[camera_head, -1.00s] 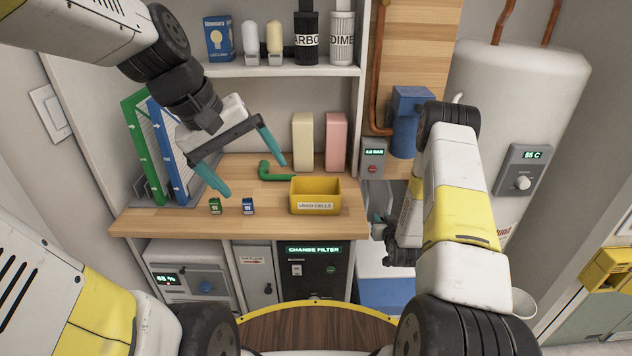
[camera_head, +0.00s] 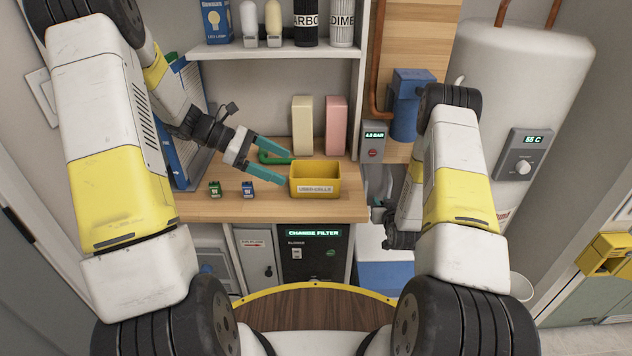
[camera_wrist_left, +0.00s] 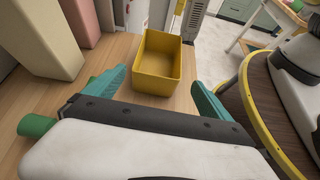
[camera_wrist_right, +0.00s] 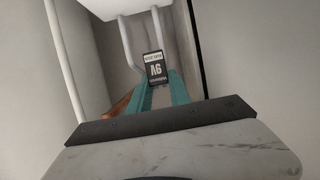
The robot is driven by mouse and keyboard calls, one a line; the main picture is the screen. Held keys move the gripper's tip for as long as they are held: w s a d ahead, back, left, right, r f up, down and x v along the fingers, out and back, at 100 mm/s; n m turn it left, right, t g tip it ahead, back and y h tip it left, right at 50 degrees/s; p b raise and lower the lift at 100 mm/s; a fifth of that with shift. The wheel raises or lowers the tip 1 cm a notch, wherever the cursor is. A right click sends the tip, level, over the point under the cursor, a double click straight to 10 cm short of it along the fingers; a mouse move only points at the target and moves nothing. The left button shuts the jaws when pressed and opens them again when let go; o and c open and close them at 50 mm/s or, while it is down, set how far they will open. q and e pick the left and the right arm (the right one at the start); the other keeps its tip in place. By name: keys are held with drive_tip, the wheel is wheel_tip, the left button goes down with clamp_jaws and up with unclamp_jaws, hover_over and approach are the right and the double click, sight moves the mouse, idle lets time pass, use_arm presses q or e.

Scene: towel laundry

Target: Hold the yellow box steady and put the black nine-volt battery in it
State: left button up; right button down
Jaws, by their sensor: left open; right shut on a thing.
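The yellow box (camera_head: 315,180), labelled "USED CELLS", sits upright on the wooden worktop near its front right part. It also shows in the left wrist view (camera_wrist_left: 157,68) and looks empty there. My left gripper (camera_head: 288,164) is open just left of the box, its teal fingers pointing at it, with the box ahead between the fingertips. My right gripper (camera_wrist_right: 160,88) is shut on the black nine-volt battery (camera_wrist_right: 155,68), held at its fingertips with the 9V label showing upside down.
A green battery (camera_head: 215,189) and a blue battery (camera_head: 248,189) stand on the worktop (camera_head: 225,210) left of the box. A green pipe piece (camera_head: 268,157) lies behind the left gripper. Cream (camera_head: 302,125) and pink (camera_head: 336,125) blocks stand behind. A blue filter housing (camera_head: 407,105) is to the right.

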use_arm(q)
drive_tip(key=shift+w+d+f, duration=0.1)
drive_tip(key=shift+w+f, duration=0.15)
drive_tip(key=shift+f, duration=0.05)
drive_tip(key=x, duration=0.9)
drive_tip(key=shift+d+f, duration=0.1)
drive_tip(key=shift+d, duration=0.3)
